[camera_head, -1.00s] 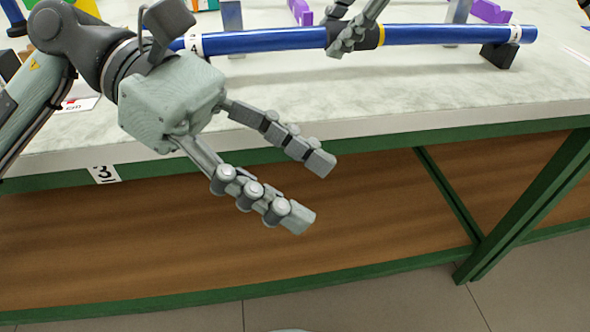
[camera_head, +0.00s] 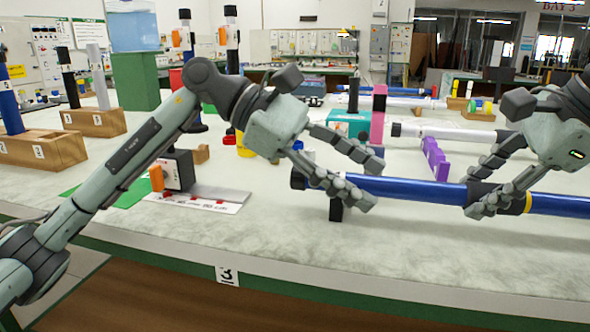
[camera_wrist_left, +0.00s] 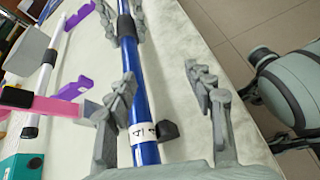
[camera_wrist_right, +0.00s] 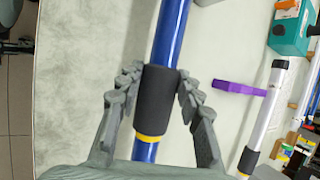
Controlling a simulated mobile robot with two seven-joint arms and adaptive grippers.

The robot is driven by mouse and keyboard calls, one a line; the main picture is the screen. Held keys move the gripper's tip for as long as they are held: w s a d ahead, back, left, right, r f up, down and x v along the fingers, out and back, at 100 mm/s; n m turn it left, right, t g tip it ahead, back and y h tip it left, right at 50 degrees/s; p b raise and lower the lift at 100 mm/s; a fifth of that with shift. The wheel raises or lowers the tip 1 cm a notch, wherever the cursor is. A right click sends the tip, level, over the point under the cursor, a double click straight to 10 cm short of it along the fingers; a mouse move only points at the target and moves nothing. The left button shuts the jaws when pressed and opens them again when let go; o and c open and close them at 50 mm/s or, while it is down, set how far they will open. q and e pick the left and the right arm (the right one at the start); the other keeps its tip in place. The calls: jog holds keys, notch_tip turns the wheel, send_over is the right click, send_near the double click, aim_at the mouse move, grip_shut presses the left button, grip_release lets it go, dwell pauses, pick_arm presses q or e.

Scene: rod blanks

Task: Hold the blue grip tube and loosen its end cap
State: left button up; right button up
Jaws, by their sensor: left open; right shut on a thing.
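The blue grip tube (camera_head: 410,188) lies level above the table, with a black end cap (camera_head: 297,179) at its left end. My right gripper (camera_head: 476,193) is shut around the tube's black sleeve (camera_wrist_right: 156,98), beside a yellow band. My left gripper (camera_head: 369,182) is open near the tube's left end, its fingers pointing right along the tube. In the left wrist view the tube (camera_wrist_left: 130,72) runs between the spread fingers, nearer the left one, with a white numbered label on it. The end cap is out of sight in that view.
A black support (camera_head: 336,209) stands under the tube's left end. A purple rack (camera_head: 435,158) and a white tube (camera_head: 450,133) lie behind. A black box with an orange knob (camera_head: 177,170) stands left of the cap. The table's front strip is clear.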

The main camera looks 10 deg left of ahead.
aim_at(293, 168)
pick_arm(q)
jog(key=w+a+r+y, duration=0.1)
jog(key=a, duration=0.1)
jog(key=w+a+r+y, duration=0.1)
jog(key=w+a+y, duration=0.1)
jog(key=w+a+n+y, duration=0.1)
jog(key=w+a, duration=0.1)
jog(key=shift+w+a+r, duration=0.2)
jog(key=shift+a+r, duration=0.05)
jog(key=shift+r, duration=0.15)
jog(key=a+r+n+y, duration=0.2)
jog(key=a+r+y, duration=0.3)
jog(key=a, duration=0.4)
jog(key=shift+g+h, duration=0.4)
jog(key=shift+h, duration=0.3)
jog(key=x, duration=1.1)
jog(key=shift+w+d, duration=0.3)
jog(key=shift+w, duration=0.05)
jog(key=shift+r, duration=0.1)
jog(key=c, duration=1.2)
